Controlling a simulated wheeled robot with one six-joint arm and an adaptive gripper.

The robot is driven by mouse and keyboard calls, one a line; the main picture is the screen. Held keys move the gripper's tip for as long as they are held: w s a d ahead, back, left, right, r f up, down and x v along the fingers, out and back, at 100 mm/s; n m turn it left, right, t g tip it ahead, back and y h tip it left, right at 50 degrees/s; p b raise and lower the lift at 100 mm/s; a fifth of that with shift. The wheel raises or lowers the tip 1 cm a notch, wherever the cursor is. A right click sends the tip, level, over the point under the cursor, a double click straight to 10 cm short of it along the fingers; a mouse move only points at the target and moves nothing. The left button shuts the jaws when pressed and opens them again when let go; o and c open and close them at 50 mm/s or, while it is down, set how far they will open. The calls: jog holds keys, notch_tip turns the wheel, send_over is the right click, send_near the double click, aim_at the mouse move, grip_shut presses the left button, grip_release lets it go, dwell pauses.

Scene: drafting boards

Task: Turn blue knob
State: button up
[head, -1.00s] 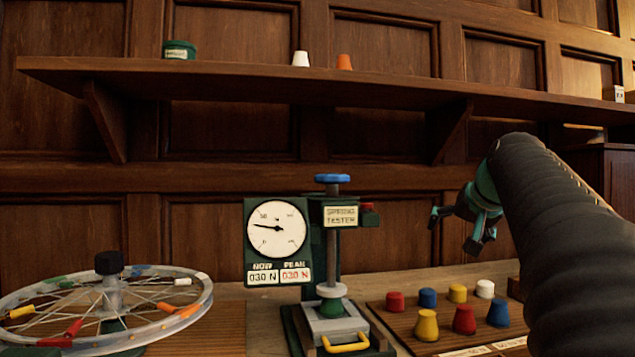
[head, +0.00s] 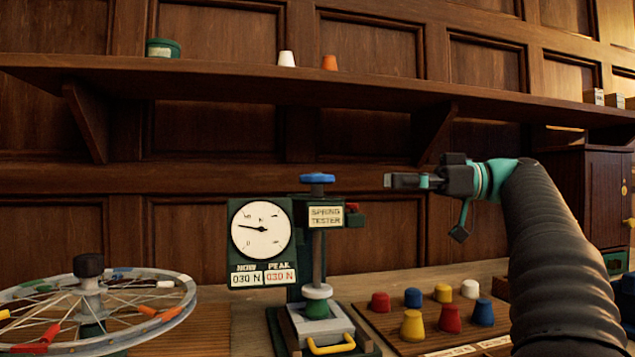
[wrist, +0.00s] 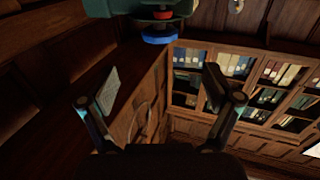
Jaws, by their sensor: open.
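The blue knob (head: 317,179) sits on top of the green spring tester (head: 297,240), above a grey vertical shaft. It also shows at the top of the wrist view (wrist: 160,37), beyond the fingertips. My gripper (head: 405,180) is level with the knob and to its right in the head view, pointing left toward it with a clear gap. In the wrist view my gripper (wrist: 162,90) has its two fingers spread wide with nothing between them. The tester's dial and its NOW and PEAK displays, both reading 030 N, face the head camera.
A spoked wheel (head: 90,300) lies at the left. A board with several coloured cones (head: 450,318) is at the right, below my arm. A red part (head: 353,210) juts from the tester's right side. A wooden shelf (head: 230,83) runs above.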

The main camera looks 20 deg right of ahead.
aim_at(318, 183)
jog(key=x, duration=1.3)
jog(key=shift+a, duration=0.1)
jog(key=c, duration=1)
jog(key=shift+a, duration=0.1)
jog(key=shift+c, duration=0.7)
jog(key=shift+f, duration=0.1)
jog(key=shift+s+f+m+t+b, duration=0.1)
jog(key=shift+m+t+b, duration=0.3)
jog(key=shift+b, duration=0.3)
